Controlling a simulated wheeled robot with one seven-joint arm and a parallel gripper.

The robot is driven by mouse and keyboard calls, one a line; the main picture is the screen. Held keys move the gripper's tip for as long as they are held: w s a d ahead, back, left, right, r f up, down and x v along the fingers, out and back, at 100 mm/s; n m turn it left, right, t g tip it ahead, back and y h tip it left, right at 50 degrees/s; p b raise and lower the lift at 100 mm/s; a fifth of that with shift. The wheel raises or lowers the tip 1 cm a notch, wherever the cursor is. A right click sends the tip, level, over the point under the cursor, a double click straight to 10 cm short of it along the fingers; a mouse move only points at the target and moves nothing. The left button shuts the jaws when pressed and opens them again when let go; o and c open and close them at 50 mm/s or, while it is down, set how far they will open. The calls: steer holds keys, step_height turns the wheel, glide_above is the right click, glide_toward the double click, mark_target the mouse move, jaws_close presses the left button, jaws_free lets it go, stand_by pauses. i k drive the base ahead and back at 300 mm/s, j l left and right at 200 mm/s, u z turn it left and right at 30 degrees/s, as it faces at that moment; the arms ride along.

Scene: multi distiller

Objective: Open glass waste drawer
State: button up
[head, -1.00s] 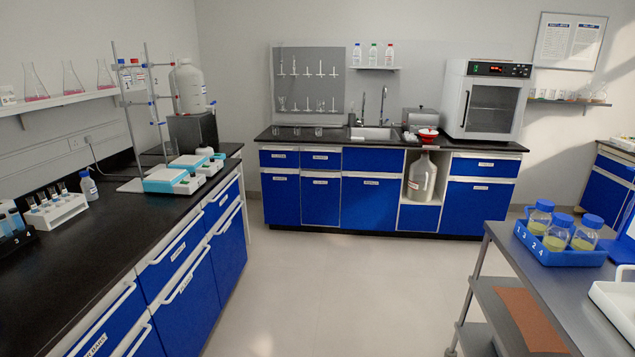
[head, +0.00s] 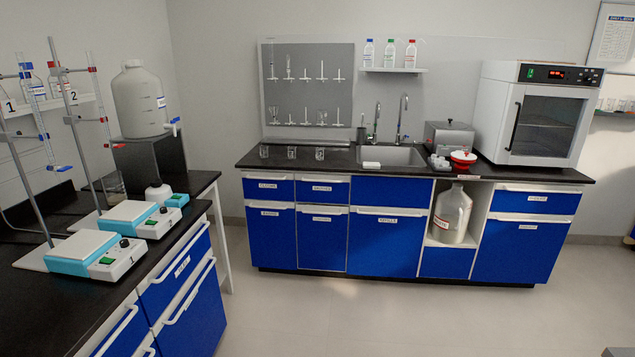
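Blue drawers and doors with white handle strips and small white labels line the back bench. A left upper drawer (head: 268,188), a second upper drawer (head: 322,190) and a right upper drawer (head: 537,202) all look shut. Below them are larger fronts, including a wide one (head: 385,245) under the sink, also shut. The label print is too small to read surely, so I cannot tell which is the glass waste drawer. Left-bench drawers (head: 178,265) are also labelled and shut. My gripper is not in view.
The black back counter (head: 225,165) holds a sink (head: 390,156) and an oven (head: 540,115). A large jug (head: 451,215) stands in an open bay. Hotplates (head: 90,252) and a big bottle (head: 140,100) are on the left bench. The floor (head: 330,318) before the back bench is clear.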

mark_target(321, 229)
steer(key=i, duration=1.85)
steer(key=i+u, duration=0.1)
steer(key=i, duration=0.5)
steer(key=i+l+u, duration=0.15)
steer(key=i, duration=0.45)
steer(key=i+l+u, duration=0.1)
steer(key=i, duration=0.5)
steer(key=l, duration=0.05)
